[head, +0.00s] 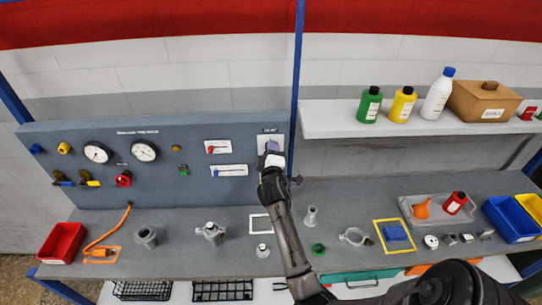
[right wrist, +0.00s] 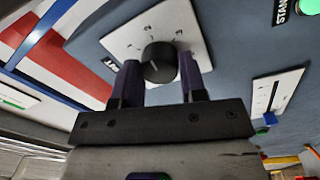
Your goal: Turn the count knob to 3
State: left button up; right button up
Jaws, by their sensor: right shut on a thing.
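The count knob (right wrist: 159,60) is a round black knob on a white plate (right wrist: 125,38) with small marks around it, too small to read surely. In the right wrist view a pale mark shows on the knob's face. The plate also shows in the head view (head: 263,140) at the right end of the grey panel, where my gripper hides the knob. My right gripper (head: 272,149) reaches the plate, and in the right wrist view its purple fingers (right wrist: 158,82) stand on either side of the knob, shut on it. My left gripper is not in view.
The grey panel (head: 80,135) also carries gauges (head: 144,151), valves and two slider plates (head: 230,171) left of the knob. Below, the bench (head: 185,258) holds a red bin (head: 63,243), metal fittings and a tray (head: 412,208). A shelf (head: 330,122) with bottles juts out at right.

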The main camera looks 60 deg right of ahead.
jog(key=m+g+b, duration=0.1)
jog(key=m+b, duration=0.1)
jog(key=m, duration=0.8)
jog(key=shift+m+b, duration=0.3)
jog(key=shift+b, duration=0.1)
dwell(0.3)
jog(key=o, duration=0.8)
jog(key=shift+o, duration=0.6)
